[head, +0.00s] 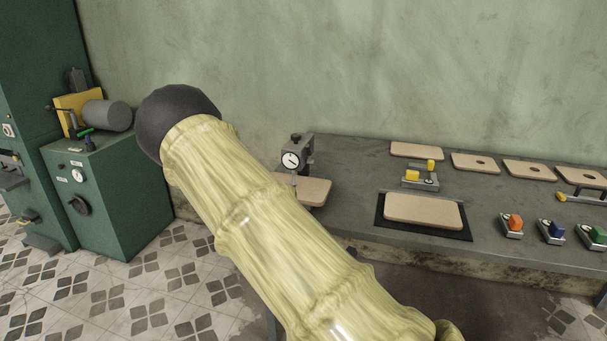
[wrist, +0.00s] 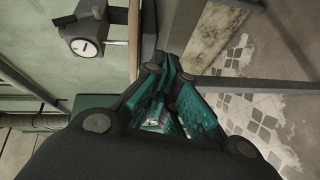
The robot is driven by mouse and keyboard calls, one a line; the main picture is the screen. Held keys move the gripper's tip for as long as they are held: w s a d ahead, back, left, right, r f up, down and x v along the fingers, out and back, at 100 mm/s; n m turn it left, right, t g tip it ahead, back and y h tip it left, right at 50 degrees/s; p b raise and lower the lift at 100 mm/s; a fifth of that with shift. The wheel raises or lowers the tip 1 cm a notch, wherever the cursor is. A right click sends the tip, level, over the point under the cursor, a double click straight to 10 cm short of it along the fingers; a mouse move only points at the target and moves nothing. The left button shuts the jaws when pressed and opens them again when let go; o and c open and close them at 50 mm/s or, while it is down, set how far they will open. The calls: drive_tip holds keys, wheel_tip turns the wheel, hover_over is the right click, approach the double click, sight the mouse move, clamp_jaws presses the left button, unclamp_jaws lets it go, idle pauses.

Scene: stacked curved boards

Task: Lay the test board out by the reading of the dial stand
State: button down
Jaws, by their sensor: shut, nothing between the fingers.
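The dial stand (head: 307,150) is on the left end of the bench, with a round white dial whose reading is too small to make out. A pale board (head: 316,192) lies at the stand, partly hidden by my arm. Another pale board (head: 424,210) lies on a black mat (head: 455,235). I cannot tell which one is the test board. In the wrist view, the dial stand (wrist: 84,48) is at upper left, near a board edge (wrist: 133,40). My gripper (wrist: 167,62) is shut and empty, apart from both. In the head view my arm hides it.
Several pale boards, one plain (head: 416,150) and others holed (head: 475,163), line the bench back. A yellow-topped fixture (head: 422,178) stands before them. Blocks in holders, orange (head: 515,222) and blue (head: 556,229), sit at right. A green cabinet (head: 105,200) stands left of the bench.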

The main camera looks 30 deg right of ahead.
sight(309, 154)
drive_tip(key=w+r+n+t+b, duration=0.1)
drive_tip(key=w+r+n+t, duration=0.2)
drive_tip(key=r, duration=0.4)
drive_tip(key=w+r+n+t+b, duration=0.1)
drive_tip(key=w+r+n+t, duration=0.15)
drive_tip(key=r, duration=0.45)
drive_tip(key=shift+y, duration=0.3)
drive_tip(key=p+x, duration=0.1)
drive_tip(key=x, duration=0.2)
drive_tip(key=d+x, duration=0.1)
drive_tip(key=x, duration=0.3)
drive_tip(key=d+p+x, duration=0.1)
drive_tip(key=x, duration=0.3)
drive_tip(key=shift+s+r+p, duration=0.3)
drive_tip(key=shift+p, duration=0.05)
drive_tip(key=shift+w+d+r, duration=0.15)
drive_tip(key=shift+w+d, duration=0.2)
drive_tip(key=shift+d, duration=0.2)
drive_tip(key=shift+d, duration=0.1)
